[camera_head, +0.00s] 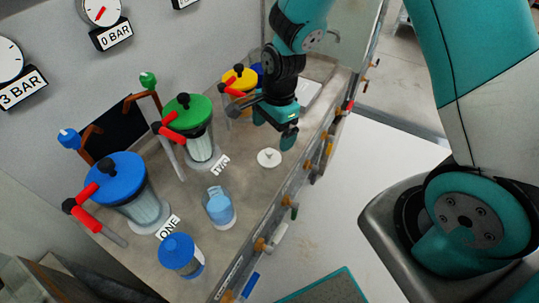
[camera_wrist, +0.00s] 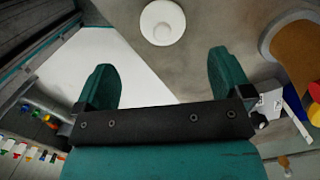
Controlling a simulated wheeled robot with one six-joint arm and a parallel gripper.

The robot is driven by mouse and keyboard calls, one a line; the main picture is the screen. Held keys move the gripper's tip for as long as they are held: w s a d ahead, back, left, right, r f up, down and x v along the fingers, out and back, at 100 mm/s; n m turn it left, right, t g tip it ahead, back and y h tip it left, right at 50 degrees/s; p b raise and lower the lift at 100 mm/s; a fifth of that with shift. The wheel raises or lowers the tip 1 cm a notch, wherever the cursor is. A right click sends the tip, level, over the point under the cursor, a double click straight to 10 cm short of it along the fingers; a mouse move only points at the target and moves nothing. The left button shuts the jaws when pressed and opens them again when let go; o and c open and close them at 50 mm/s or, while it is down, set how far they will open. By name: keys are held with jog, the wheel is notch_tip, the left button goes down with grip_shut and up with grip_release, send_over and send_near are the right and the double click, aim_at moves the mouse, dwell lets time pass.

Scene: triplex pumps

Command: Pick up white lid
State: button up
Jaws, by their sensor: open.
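The white lid (camera_head: 269,158) is a small round disc with a knob in its middle. It lies on the grey counter (camera_head: 255,185) near the front edge, right of the TWO label. In the wrist view the white lid (camera_wrist: 162,22) shows at the top centre, beyond the fingertips. My gripper (camera_head: 276,126) is above and just beyond the lid in the head view, apart from it. In the wrist view my gripper (camera_wrist: 160,75) has its two teal fingers spread wide with nothing between them.
Pumps with blue (camera_head: 121,178), green (camera_head: 188,109) and yellow (camera_head: 240,78) tops stand along the counter's back. A clear container with blue contents (camera_head: 219,207) and a blue-capped canister (camera_head: 180,254) stand nearer. Valve handles (camera_head: 263,245) line the front edge.

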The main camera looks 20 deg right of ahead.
aim_at(269, 150)
jog(key=f, duration=0.3)
jog(key=f+p, duration=0.1)
jog(key=f, duration=0.1)
jog(key=a+f, duration=0.1)
jog(key=f, duration=0.2)
jog(key=shift+f, duration=0.3)
jog(key=c, duration=1)
